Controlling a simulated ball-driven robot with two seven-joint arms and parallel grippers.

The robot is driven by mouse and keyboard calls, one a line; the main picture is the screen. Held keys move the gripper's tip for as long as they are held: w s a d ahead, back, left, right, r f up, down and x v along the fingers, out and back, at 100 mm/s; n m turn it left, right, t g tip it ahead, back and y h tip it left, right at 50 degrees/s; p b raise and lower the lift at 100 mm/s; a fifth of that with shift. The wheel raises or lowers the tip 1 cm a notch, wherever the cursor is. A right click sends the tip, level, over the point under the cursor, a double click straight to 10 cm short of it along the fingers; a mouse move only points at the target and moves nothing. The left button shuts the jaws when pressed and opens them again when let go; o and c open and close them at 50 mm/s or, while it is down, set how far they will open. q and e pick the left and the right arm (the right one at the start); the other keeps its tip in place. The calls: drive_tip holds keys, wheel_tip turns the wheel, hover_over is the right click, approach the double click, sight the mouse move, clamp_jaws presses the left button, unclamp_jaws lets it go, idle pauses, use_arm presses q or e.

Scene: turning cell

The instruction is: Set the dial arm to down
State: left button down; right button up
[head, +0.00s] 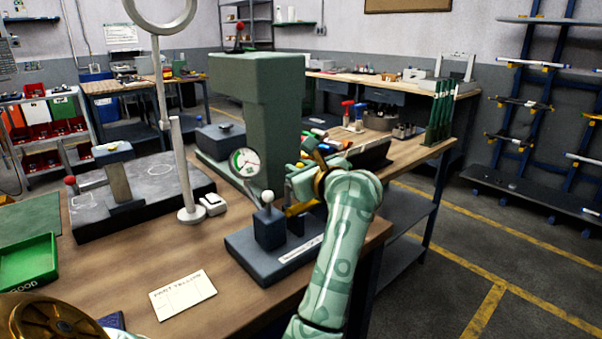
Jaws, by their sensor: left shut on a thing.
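The white-faced dial (244,162) with a green part on its face stands in front of the tall green machine column. Below it is a dark base plate (262,262) with a block and a white ball knob (267,196). My right gripper is not in view.
The green machine column (275,120) stands close behind the gripper. A white ring stand (181,165) and a dark plate (150,210) are to the left. A white card (183,295) lies in front. A green bin (27,262) is at far left.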

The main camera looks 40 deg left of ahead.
use_arm(q)
drive_tip(key=shift+f, duration=0.15)
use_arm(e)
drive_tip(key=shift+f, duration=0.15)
use_arm(q)
drive_tip(key=c, duration=1.3)
unclamp_jaws()
drive_tip(key=shift+c, duration=0.2)
